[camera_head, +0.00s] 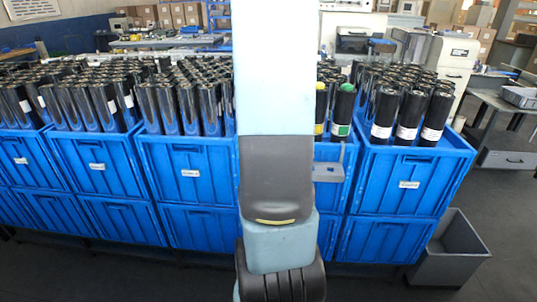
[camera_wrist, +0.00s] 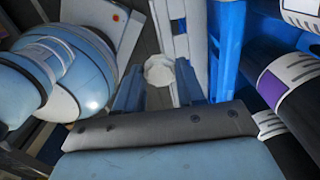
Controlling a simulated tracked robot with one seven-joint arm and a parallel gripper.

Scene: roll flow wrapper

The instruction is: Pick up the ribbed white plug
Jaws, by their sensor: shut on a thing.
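The ribbed white plug (camera_wrist: 160,70) shows in the wrist view as a small pale, faceted round piece at the upper middle. My gripper (camera_wrist: 161,84) has its two blue fingers on either side of the plug and is shut on it.
Stacked blue crates (camera_head: 190,176) full of upright black rolls (camera_head: 90,103) stretch across the head view. Black rolls with white labels (camera_wrist: 285,80) stand close at the right in the wrist view. A grey open bin (camera_head: 450,250) stands on the floor at the right.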

